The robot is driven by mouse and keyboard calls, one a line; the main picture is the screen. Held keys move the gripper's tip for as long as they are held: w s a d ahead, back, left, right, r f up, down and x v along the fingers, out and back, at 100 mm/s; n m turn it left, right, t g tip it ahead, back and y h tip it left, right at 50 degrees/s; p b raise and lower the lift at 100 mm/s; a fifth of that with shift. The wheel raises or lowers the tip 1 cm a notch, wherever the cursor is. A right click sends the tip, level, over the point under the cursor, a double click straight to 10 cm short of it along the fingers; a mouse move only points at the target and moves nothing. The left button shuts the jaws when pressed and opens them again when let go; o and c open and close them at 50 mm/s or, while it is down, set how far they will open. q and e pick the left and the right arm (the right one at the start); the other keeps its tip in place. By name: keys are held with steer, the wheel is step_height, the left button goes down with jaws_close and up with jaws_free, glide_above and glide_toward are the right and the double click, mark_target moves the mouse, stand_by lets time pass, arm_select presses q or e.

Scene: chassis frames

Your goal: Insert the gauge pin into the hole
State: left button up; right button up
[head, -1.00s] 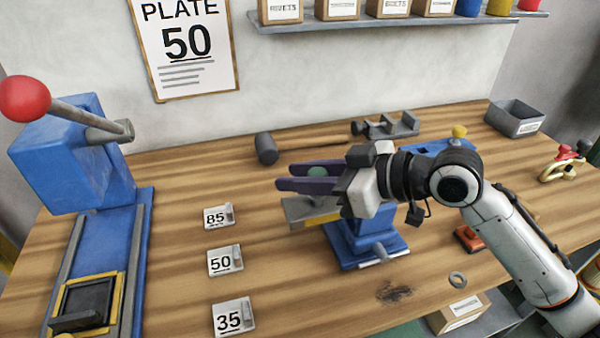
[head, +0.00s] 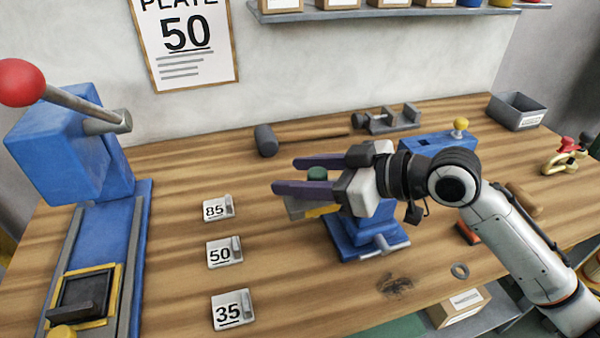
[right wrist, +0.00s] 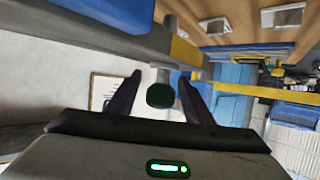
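The pin has a green head (head: 317,174), which shows between the fingers of my right gripper (head: 290,175) in the head view. In the right wrist view the green head (right wrist: 160,96) sits between the two dark fingers (right wrist: 158,90), with a gap at least on its left. A grey shaft runs from it toward a grey block. The right gripper is open around the head, above the grey jaws (head: 295,207) of a blue vise (head: 365,236). The hole cannot be made out. My left gripper is not in view.
A blue press (head: 75,150) with a red-knobbed lever stands at the left. Plates marked 85 (head: 217,208), 50 (head: 223,252) and 35 (head: 232,310) lie left of the vise. A hammer (head: 266,141) and a grey clamp (head: 390,119) lie behind it.

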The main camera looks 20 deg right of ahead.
mark_target(327, 176)
steer(key=b+v, duration=0.1)
steer(key=v, duration=0.8)
steer(key=shift+f, duration=0.15)
steer(key=shift+s+d+r, duration=0.4)
steer(key=shift+s, duration=0.1)
